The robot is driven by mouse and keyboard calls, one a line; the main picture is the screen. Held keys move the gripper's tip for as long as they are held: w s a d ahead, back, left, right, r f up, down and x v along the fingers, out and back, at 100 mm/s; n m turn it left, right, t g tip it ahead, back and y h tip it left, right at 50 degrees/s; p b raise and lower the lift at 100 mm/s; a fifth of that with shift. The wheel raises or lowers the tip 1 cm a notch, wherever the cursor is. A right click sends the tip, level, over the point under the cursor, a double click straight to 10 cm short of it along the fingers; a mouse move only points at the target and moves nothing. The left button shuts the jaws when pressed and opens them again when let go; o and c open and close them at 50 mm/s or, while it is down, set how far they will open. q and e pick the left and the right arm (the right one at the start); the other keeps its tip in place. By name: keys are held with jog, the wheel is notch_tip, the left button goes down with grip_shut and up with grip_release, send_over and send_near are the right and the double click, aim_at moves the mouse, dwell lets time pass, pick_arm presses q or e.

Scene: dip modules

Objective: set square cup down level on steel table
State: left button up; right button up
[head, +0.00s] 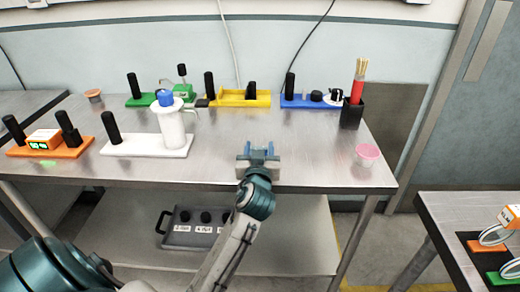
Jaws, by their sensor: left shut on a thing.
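My left gripper (257,151) is over the front middle of the steel table (225,170), its fingers pointing away from me. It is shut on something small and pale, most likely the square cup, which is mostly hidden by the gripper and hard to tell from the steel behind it. I cannot tell whether it is level or touches the table. My right gripper is not in view.
A white module with a white jug (172,128) stands left of the gripper, an orange module (70,148) farther left. Green, yellow (240,99) and blue modules line the back. A black holder (351,113) and a pink-topped cup (367,155) stand right. The table's front middle is clear.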

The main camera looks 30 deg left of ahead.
pick_arm(q)
jog(key=shift+f, duration=0.1)
jog(key=o, duration=1)
jog(key=shift+c, duration=0.2)
jog(key=shift+r, duration=0.2)
jog(key=v, duration=1.2)
jog(key=shift+f, duration=0.15)
